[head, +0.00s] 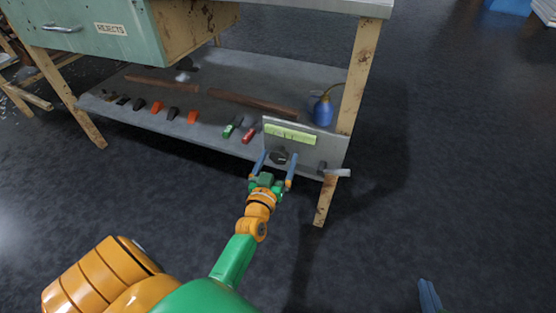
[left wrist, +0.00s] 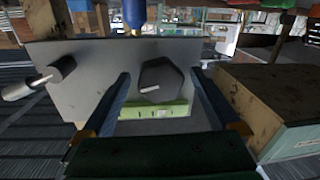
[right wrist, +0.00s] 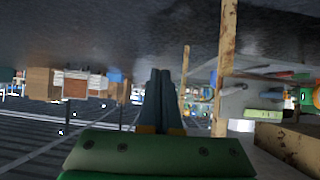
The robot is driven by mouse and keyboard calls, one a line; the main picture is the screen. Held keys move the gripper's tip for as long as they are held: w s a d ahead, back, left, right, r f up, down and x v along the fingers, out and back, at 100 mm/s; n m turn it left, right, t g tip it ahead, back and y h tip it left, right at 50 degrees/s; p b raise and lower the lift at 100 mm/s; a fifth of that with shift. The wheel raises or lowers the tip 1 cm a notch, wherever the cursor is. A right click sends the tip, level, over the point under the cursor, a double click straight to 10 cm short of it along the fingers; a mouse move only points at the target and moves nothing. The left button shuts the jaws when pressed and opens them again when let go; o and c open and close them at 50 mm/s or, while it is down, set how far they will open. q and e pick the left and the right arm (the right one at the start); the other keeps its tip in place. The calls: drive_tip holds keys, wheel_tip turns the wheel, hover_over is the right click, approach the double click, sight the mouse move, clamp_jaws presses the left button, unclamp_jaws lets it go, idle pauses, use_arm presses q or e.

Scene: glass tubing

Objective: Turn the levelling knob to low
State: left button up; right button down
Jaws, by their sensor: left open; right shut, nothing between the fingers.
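The levelling knob (head: 279,157) is a dark, faceted knob on an upright grey panel (head: 335,150) at the front of the workbench's lower shelf. In the left wrist view the knob (left wrist: 160,80) carries a short pale pointer mark. A yellow-green label strip (head: 290,134) is on the panel above it; its writing is too small to read. My left gripper (head: 273,158) is open, with its blue fingers on either side of the knob; I cannot tell whether they touch it. My right gripper (right wrist: 164,75) is shut and empty, away from the panel; its fingertips (head: 429,295) show at the lower right of the head view.
A grey lever handle (head: 335,171) sticks out of the panel right of the knob. A blue bottle (head: 323,111) stands behind the panel. Red, green and dark small items (head: 192,117) and brown rods lie on the shelf. A rusty table leg (head: 358,75) is close by on the right.

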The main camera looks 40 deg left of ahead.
use_arm(q)
drive_tip(key=c, duration=1.4)
drive_tip(key=shift+o, duration=0.2)
drive_tip(key=shift+r+n+p, duration=0.15)
drive_tip(key=shift+n+p, duration=0.55)
drive_tip(key=shift+n, duration=0.4)
drive_tip(key=n+p, duration=0.1)
drive_tip(key=n, duration=0.1)
drive_tip(key=shift+n, duration=0.8)
drive_tip(key=shift+n+h+p, duration=0.35)
drive_tip(key=shift+n+h, duration=0.05)
drive_tip(key=shift+n, duration=0.4)
drive_tip(key=n, duration=0.2)
drive_tip(key=shift+n+g, duration=0.3)
drive_tip(key=n, duration=0.2)
drive_tip(key=shift+n, duration=0.3)
drive_tip(key=shift+n+h, duration=0.3)
drive_tip(key=shift+n, duration=0.4)
use_arm(e)
drive_tip(key=s+d+f+g+h, duration=0.1)
drive_tip(key=s+d+f+g, duration=0.2)
drive_tip(key=s+f+g, duration=0.5)
drive_tip(key=shift+s+d+f+h, duration=0.15)
drive_tip(key=shift+s+f+h, duration=0.25)
drive_tip(key=shift+s+f, duration=1.1)
drive_tip(key=shift+s+r, duration=0.15)
drive_tip(key=shift+r, duration=0.1)
